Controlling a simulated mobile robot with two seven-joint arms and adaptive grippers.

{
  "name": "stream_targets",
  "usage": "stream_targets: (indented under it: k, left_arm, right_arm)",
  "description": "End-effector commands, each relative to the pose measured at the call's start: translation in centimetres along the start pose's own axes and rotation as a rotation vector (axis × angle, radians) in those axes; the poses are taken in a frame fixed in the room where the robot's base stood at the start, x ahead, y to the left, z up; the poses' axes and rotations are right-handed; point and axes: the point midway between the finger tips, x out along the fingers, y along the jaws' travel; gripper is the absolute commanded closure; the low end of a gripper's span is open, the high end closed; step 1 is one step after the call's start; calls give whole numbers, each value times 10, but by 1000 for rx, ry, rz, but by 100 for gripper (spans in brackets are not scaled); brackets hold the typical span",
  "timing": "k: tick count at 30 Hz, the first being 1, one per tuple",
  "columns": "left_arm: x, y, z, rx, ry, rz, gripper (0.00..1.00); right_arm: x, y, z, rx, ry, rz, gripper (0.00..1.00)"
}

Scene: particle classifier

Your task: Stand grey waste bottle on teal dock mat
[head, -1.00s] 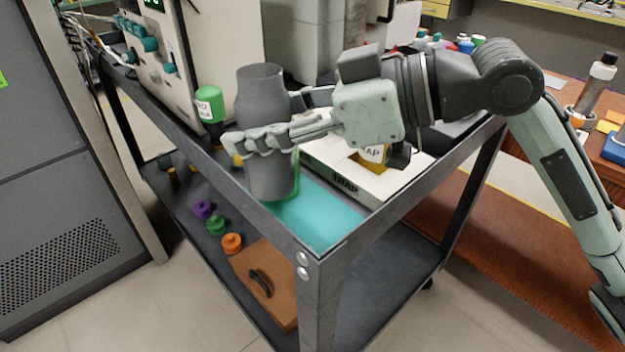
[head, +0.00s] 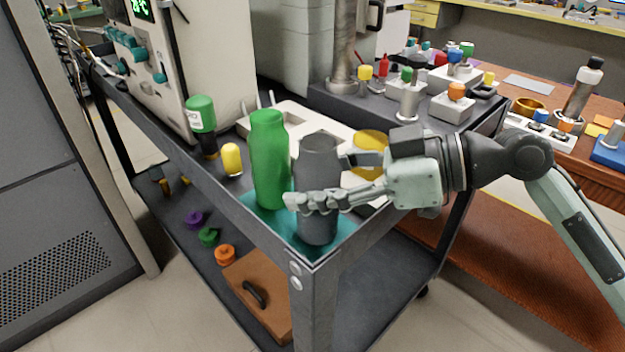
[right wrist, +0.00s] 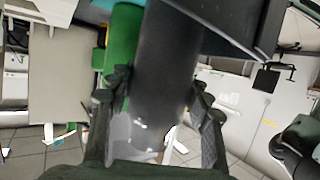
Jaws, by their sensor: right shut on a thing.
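The grey waste bottle (head: 317,155) is upright in my right gripper (head: 318,182), whose fingers are closed around its middle. Its base appears over the teal dock mat (head: 344,228) at the near corner of the cart top. Whether the base touches the mat is hard to tell. A green bottle (head: 268,150) stands upright on the mat, just left of the grey one. In the right wrist view the grey bottle (right wrist: 165,65) lies between the fingers (right wrist: 160,95), with the green bottle (right wrist: 122,45) close beside it. My left gripper is not in view.
A green-capped bottle (head: 201,118) and a small yellow-capped one (head: 232,158) stand left of the mat. A white tray (head: 300,118) lies behind it. The cart's raised rim (head: 262,232) borders the mat in front. Capped vials in blocks (head: 452,103) stand at the back right.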

Motion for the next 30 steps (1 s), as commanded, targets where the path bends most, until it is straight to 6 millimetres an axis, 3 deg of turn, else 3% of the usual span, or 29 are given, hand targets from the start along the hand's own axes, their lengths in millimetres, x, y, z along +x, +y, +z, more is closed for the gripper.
stream_targets:
  k: [4,5,10,22,27,30]
  left_arm:
    - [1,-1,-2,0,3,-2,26]
    - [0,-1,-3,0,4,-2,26]
    - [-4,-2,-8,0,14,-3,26]
    - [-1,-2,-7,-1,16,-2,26]
    - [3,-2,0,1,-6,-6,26]
    - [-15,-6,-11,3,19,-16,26]
  right_arm:
    - [1,0,2,0,1,0,85]
    - [1,0,3,0,0,-1,50]
    - [1,0,2,0,0,-1,30]
    - [-4,0,1,1,-1,1,30]
    - [-34,0,3,0,-5,3,30]
    - [-56,1,3,0,-5,3,30]
